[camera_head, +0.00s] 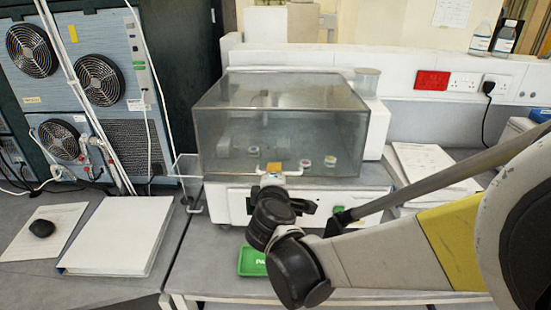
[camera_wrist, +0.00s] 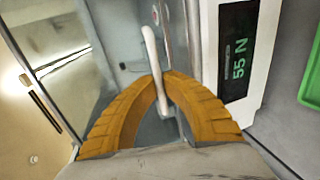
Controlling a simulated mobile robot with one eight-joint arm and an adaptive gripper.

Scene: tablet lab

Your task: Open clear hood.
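The clear hood (camera_head: 240,95) is a see-through box that sits lowered over the white tester (camera_head: 225,190). It also shows in the wrist view (camera_wrist: 105,20). Its white handle (camera_wrist: 149,48) is a slim bar in front of the hood pane. My gripper (camera_head: 274,168) is at the lower front edge of the hood. In the wrist view, its orange fingers (camera_wrist: 161,80) close in from both sides, and their tips press against the handle between them. Small round pieces (camera_head: 330,161) show inside the hood. The tester's display (camera_wrist: 238,58) reads 55 N.
A green tray (camera_head: 250,262) lies on the bench in front of the tester. A clear container (camera_head: 186,167) stands close on the left. A white binder (camera_head: 118,236) lies at the left, and papers (camera_head: 425,162) lie at the right. A wall with sockets (camera_head: 463,81) is behind.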

